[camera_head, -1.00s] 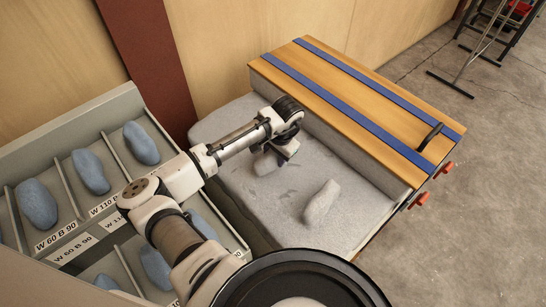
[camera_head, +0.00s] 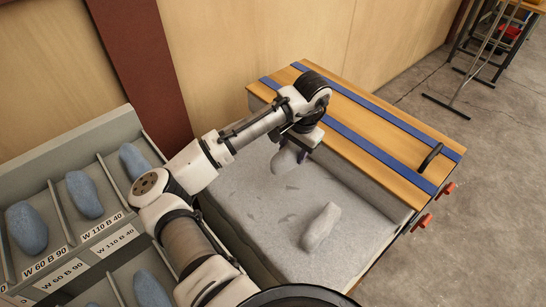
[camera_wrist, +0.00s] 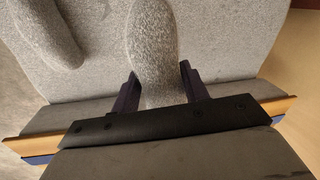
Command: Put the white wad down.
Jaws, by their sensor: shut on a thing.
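My gripper (camera_head: 295,150) is shut on a pale grey-white wad (camera_head: 285,161), which hangs below it over the grey padded surface (camera_head: 255,205). In the wrist view the held wad (camera_wrist: 155,45) sits between the two dark fingers (camera_wrist: 160,88) and points away from them. The wad looks raised above the padding, though the exact gap cannot be told. A second pale wad (camera_head: 321,227) lies on the padding nearer the front; it also shows at the upper left of the wrist view (camera_wrist: 47,32).
A wooden board with blue strips (camera_head: 365,125) and a black handle (camera_head: 430,156) runs along the back right of the padding. A grey compartment rack (camera_head: 55,195) with several blue wads (camera_head: 85,193) stands at the left. The padding's front left is clear.

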